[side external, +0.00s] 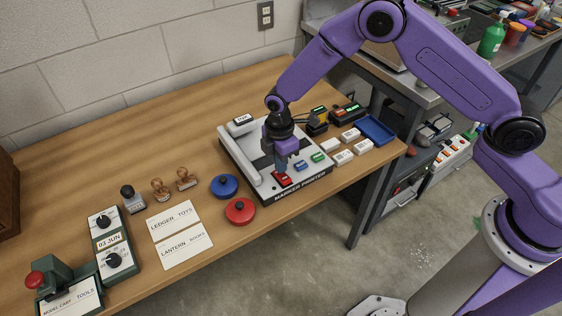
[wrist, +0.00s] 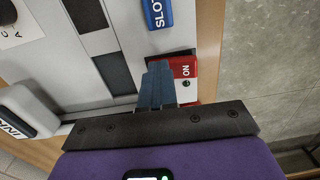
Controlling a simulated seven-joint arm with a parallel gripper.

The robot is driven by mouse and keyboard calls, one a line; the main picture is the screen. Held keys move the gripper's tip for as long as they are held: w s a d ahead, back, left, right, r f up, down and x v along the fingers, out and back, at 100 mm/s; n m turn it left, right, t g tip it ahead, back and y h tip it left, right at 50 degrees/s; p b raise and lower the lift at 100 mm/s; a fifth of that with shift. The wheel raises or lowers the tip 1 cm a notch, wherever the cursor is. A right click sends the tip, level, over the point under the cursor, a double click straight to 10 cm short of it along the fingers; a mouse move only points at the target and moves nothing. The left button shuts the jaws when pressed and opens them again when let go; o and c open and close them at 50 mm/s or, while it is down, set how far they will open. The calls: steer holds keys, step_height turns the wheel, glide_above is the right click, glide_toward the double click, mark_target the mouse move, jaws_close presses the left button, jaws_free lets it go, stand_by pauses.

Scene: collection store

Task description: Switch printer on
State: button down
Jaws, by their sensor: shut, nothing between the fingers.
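The marker printer (side external: 310,188) is a pale grey machine with a dark front edge, standing near the table's right end. A red switch (side external: 283,179) sits at its front left corner. In the wrist view the red switch (wrist: 184,66) bears the word ON, and part of it is hidden behind my fingers. My gripper (side external: 281,168) points down over the printer, right at the switch. Its blue-grey fingertips (wrist: 159,70) are together and empty, overlapping the switch's left side in the wrist view. I cannot tell whether they touch it or which way it is tipped.
A blue key (side external: 301,166) and a green key (side external: 318,157) sit beside the switch. Blue (side external: 224,186) and red (side external: 240,210) round pots stand left of the printer. White blocks (side external: 342,157) and a blue tray (side external: 376,130) lie to its right. The table's front left is occupied.

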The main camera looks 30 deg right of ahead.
steer(key=shift+s, duration=0.15)
steer(key=shift+s+r, duration=0.2)
steer(key=shift+s, duration=0.45)
step_height(320, 180, up, 14)
steer(key=w, duration=0.2)
steer(key=shift+w, duration=0.35)
steer(key=shift+f, duration=0.1)
